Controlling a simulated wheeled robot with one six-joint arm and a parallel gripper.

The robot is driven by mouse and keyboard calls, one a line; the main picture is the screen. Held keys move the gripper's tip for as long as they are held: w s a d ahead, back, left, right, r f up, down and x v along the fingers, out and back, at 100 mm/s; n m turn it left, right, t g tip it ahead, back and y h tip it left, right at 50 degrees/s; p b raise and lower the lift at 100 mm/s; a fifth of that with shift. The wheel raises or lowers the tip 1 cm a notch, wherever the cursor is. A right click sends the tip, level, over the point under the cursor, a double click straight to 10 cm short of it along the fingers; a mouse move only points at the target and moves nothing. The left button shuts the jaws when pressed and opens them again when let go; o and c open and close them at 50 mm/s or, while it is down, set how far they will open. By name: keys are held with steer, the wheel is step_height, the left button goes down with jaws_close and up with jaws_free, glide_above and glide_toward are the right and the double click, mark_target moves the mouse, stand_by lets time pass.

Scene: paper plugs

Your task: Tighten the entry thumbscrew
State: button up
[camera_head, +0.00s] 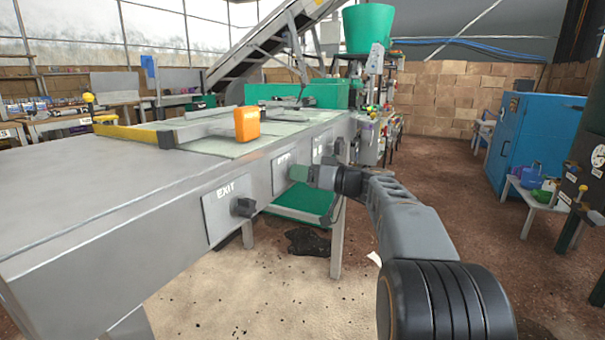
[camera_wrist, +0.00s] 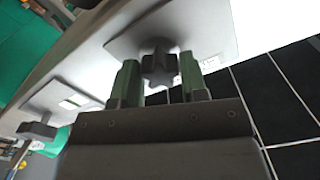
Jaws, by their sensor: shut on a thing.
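My gripper (camera_head: 299,173) is at the middle of three plates along the side of the long grey machine (camera_head: 120,195). In the wrist view its two green fingers (camera_wrist: 160,88) stand on either side of a dark lobed thumbscrew (camera_wrist: 160,66) and are shut on it. The thumbscrew sits against a light metal plate (camera_wrist: 120,42). In the head view my gripper hides this screw, and the plate's label is too small and covered to read. A nearer plate marked EXIT (camera_head: 226,190) carries its own dark thumbscrew (camera_head: 244,207), apart from my gripper.
A further plate (camera_head: 320,148) with a dark knob (camera_head: 339,146) lies beyond my gripper. An orange block (camera_head: 246,123) stands on the machine top. A blue cabinet (camera_head: 535,140) and a low bench (camera_head: 533,196) stand at the right. The floor between is mostly clear.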

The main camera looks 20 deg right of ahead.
steer(key=m+p, duration=1.7)
steer(key=m, duration=0.2)
steer(key=shift+f+m, duration=0.1)
steer(key=shift+m, duration=0.2)
steer(key=o, duration=0.4)
steer(key=c, duration=0.6)
steer(key=shift+o, duration=0.2)
steer(key=shift+m+p, duration=1.7)
steer(key=shift+p, duration=0.25)
